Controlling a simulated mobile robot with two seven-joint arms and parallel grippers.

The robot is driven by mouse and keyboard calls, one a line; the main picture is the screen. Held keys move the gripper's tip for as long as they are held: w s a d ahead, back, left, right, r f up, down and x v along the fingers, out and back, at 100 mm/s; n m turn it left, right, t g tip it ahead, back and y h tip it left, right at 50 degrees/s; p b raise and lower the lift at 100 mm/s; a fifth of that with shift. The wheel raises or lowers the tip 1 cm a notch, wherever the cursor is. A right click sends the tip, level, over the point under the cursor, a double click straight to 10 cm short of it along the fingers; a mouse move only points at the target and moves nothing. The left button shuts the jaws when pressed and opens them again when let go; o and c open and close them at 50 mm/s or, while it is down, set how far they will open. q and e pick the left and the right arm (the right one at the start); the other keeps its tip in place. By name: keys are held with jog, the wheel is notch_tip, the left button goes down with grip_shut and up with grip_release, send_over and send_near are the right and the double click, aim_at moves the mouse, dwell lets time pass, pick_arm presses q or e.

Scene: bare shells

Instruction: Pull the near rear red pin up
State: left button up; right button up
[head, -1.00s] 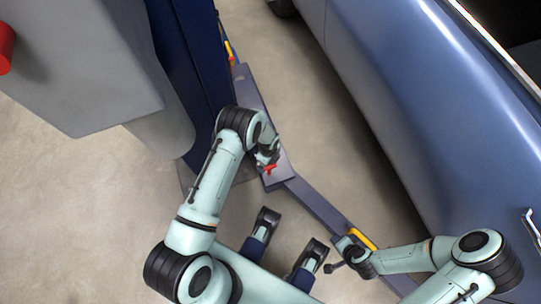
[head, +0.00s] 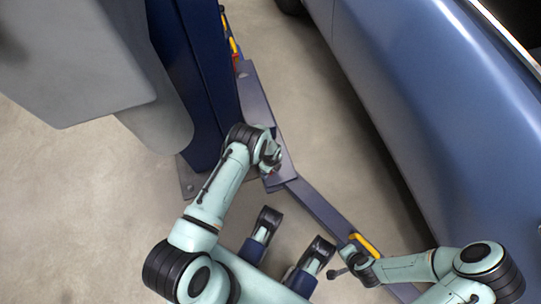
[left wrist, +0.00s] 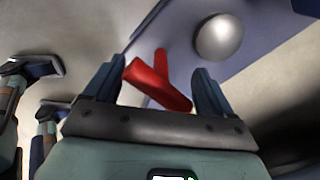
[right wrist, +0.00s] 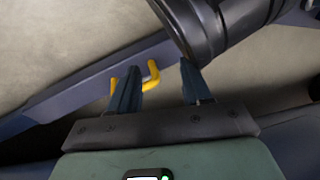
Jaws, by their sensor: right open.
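The red pin, with its T-shaped handle (left wrist: 157,83), stands at the dark blue lift arm and shows in the left wrist view. My left gripper (left wrist: 163,80) has its fingers apart on either side of the handle, which lies diagonally across the gap. Whether the fingers touch the handle ends is unclear. In the head view my left gripper (head: 270,164) hides most of this pin. My right gripper (head: 348,260) is open and empty; in the right wrist view its fingers (right wrist: 160,82) are near a yellow handle (right wrist: 148,78).
A blue car body (head: 430,110) fills the right side. A dark blue lift post (head: 192,85) stands at the left, beside a grey housing (head: 85,65). The lift arm (head: 315,202) crosses low over the floor. Bare floor (head: 90,190) lies to the left.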

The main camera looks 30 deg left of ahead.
pick_arm(q)
jog(key=c, duration=0.9)
notch_tip(320, 180, up, 4)
jog(key=shift+r+p, duration=0.1)
jog(key=shift+p, duration=0.85)
jog(key=shift+w, duration=0.1)
jog(key=o, duration=1.4)
jog(key=shift+d, duration=0.1)
pick_arm(e)
jog(key=w+r, duration=0.1)
jog(key=r, duration=0.2)
jog(key=shift+w+a+t, duration=0.35)
jog(key=shift+a+t, duration=0.05)
pick_arm(q)
notch_tip(320, 180, up, 13)
jog(key=p, duration=0.3)
jog(key=shift+r+p, duration=0.15)
jog(key=shift+p, duration=0.15)
pick_arm(e)
jog(key=s+a+r+g+y, duration=0.1)
jog(key=s+a+r, duration=0.2)
jog(key=s+r, duration=0.1)
jog(key=shift+s+n+g, duration=0.4)
jog(key=shift+s, duration=0.5)
